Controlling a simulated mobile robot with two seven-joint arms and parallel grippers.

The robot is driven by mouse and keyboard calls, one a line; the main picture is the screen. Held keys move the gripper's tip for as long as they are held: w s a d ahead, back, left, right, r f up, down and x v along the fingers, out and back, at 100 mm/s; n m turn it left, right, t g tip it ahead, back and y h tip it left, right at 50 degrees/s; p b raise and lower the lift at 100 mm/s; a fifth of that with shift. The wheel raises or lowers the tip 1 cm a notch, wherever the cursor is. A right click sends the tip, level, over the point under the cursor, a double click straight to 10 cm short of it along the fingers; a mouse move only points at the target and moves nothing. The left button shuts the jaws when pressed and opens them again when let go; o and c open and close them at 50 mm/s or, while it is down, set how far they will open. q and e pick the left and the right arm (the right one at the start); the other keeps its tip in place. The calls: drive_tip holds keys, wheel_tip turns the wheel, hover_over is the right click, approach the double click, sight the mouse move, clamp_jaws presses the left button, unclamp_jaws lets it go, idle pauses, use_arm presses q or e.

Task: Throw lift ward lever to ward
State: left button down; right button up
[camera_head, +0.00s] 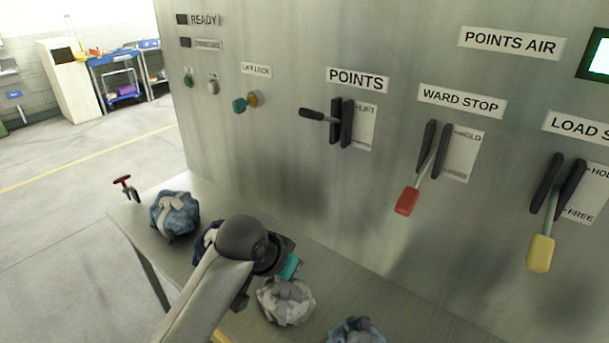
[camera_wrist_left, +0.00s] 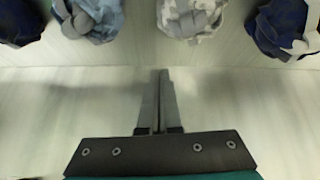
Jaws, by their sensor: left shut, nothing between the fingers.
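The POINTS lever (camera_head: 318,116) has a black handle sticking out to the left from a dark slotted bracket, at about mid height. Its plate (camera_head: 364,126) reads LIFT at the top; the lower word is too small to read. My left gripper (camera_head: 288,264) is low over the bench, below and left of the lever and apart from it. In the left wrist view its two fingers (camera_wrist_left: 159,100) are together and empty, above a pale surface. My right gripper is not in view.
The red WARD STOP lever (camera_head: 407,200) and yellow lever (camera_head: 541,252) hang down to the right. A key-like knob (camera_head: 240,104) is on the panel's left. Several bundled bags, including a blue one (camera_head: 174,214) and a grey one (camera_head: 286,300), lie on the bench (camera_head: 400,325).

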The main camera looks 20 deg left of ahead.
use_arm(q)
drive_tip(key=w+a+r+t+h+p, duration=0.1)
drive_tip(key=w+r, duration=0.3)
drive_tip(key=r, duration=0.6)
drive_tip(key=w+a+r+t+p, duration=0.1)
drive_tip(key=w+r, duration=0.4)
drive_tip(key=r, duration=0.5)
wheel_tip(320, 180, up, 20)
drive_tip(key=a+m+t+p, duration=0.1)
drive_tip(key=a, duration=0.1)
drive_tip(key=shift+s+a+h, duration=0.2)
drive_tip(key=shift+h, duration=0.1)
drive_tip(key=p, duration=0.2)
hover_over(325, 117)
drive_tip(key=s+a, duration=0.2)
wheel_tip(325, 117, down, 6)
drive_tip(key=shift+a, duration=0.1)
drive_tip(key=f, duration=0.2)
drive_tip(key=shift+s+a+f+p, duration=0.15)
drive_tip(key=shift+s+f+p, duration=0.2)
drive_tip(key=shift+p, duration=0.05)
drive_tip(key=shift+s+a+f, duration=0.1)
drive_tip(key=shift+s+f, duration=0.2)
drive_tip(key=shift+f, duration=0.35)
drive_tip(key=shift+t, duration=0.3)
